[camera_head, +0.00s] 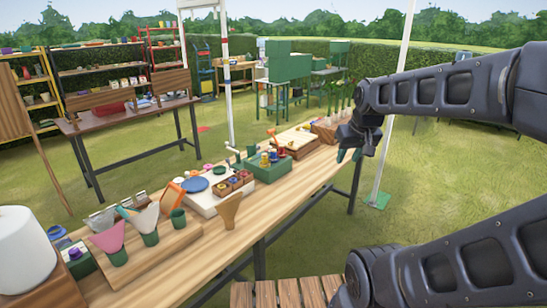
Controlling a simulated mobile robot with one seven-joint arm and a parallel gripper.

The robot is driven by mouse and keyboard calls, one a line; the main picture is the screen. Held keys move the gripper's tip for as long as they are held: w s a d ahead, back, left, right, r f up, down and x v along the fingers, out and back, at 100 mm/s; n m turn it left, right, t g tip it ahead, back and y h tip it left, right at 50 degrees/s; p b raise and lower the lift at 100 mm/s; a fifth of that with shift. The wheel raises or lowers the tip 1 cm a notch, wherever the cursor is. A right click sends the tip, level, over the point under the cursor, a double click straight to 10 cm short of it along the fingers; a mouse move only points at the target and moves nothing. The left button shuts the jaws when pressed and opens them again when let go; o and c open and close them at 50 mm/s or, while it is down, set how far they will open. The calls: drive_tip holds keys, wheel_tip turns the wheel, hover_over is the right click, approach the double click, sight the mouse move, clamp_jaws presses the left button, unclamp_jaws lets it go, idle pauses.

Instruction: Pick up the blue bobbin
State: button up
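My gripper (349,154) hangs from my arm at the right, by the far right end of the long wooden table (290,213). Its two greenish fingertips look spread apart, with nothing visible between them. Other blue things on the table are a flat round disc (195,184) and a piece at the left end (56,232).
Cones in green holders (149,239) stand on a board at the front left, near a white cylinder (22,250). A tan cone (229,211) stands at the table's front edge. A white post (392,110) rises behind my arm. A slatted wooden surface (285,292) lies below.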

sight(274, 153)
drive_tip(key=w+a+f+n+t+h, duration=0.1)
drive_tip(key=w+f+n, duration=0.4)
drive_tip(key=w+f, duration=0.65)
drive_tip(key=w+f+n+t+h, duration=0.2)
drive_tip(key=w+f+n, duration=0.5)
drive_tip(key=w, duration=0.7)
drive_tip(key=w+a+f+n+t+h, duration=0.1)
drive_tip(key=w+f+n, duration=0.3)
drive_tip(key=w+f, duration=0.75)
drive_tip(key=w+a+r+n+t+y, duration=0.25)
drive_tip(key=w+a+n+t, duration=0.75)
drive_tip(key=a+n, duration=0.7)
drive_tip(key=shift+n+g+y, duration=0.4)
drive_tip(key=shift+n+y, duration=0.05)
drive_tip(key=shift+n, duration=0.45)
drive_tip(key=shift+w+d+f, duration=0.15)
drive_tip(key=shift+w+d, duration=0.3)
drive_tip(key=shift+w, duration=1.3)
drive_tip(key=shift+w+d+f, duration=0.2)
drive_tip(key=shift+w+d, duration=0.3)
drive_tip(key=shift+w, duration=1.25)
drive_tip(key=shift+w+d+f, duration=0.15)
drive_tip(key=shift+w+d, duration=0.3)
drive_tip(key=shift+w, duration=1.3)
drive_tip(key=c, duration=0.7)
